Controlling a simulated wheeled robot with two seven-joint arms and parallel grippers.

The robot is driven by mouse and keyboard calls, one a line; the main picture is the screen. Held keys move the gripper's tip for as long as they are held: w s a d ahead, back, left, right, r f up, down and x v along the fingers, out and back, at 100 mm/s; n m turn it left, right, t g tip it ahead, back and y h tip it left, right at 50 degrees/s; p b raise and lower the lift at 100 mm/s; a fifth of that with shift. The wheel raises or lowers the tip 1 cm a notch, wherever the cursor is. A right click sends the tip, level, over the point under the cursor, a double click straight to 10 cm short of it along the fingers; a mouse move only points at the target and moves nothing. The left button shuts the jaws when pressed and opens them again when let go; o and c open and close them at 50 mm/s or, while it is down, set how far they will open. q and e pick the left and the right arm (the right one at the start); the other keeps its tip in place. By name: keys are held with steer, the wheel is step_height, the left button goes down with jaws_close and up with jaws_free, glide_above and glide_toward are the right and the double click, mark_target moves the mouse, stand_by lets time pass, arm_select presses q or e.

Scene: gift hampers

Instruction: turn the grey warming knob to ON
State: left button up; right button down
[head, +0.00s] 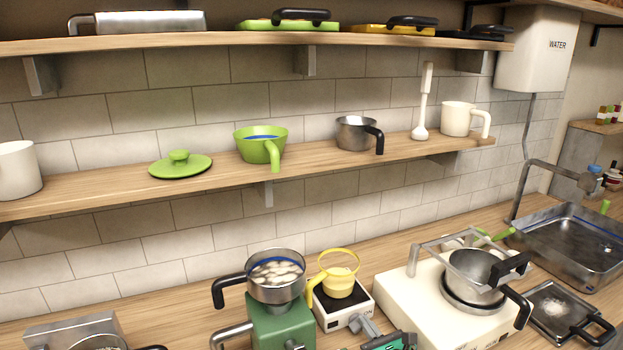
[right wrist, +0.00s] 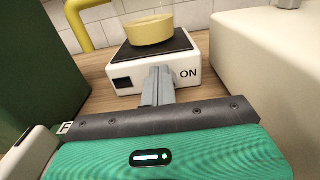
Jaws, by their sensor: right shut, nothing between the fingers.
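The white warmer box (head: 331,322) with a dark top stands on the counter, with a small yellow pot (head: 338,283) on it. In the right wrist view the warmer's front (right wrist: 196,63) faces me, with "ON" printed right of the middle and a dark square at the left. My right gripper (head: 364,324), with a teal body, is in front of the warmer. Its grey fingers (right wrist: 157,78) are shut with nothing between them and reach the middle of that front. The grey knob cannot be told apart from the fingers, so its setting is unclear. My left gripper is not in view.
A green stand (head: 270,325) with a steel pot (head: 276,275) is close left of the warmer. A cream stove (head: 405,291) with a pan (head: 474,277) is close right. The sink (head: 573,248) is far right. Shelves with crockery hang above.

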steer(key=shift+w+d+f, duration=0.1)
steer(key=shift+d, duration=0.2)
stand_by(0.4)
steer(key=shift+d+r+p, duration=0.1)
steer(key=shift+r+p, duration=0.2)
steer(key=shift+r, duration=0.15)
steer(key=shift+v, duration=3)
steer(key=shift+w, duration=0.1)
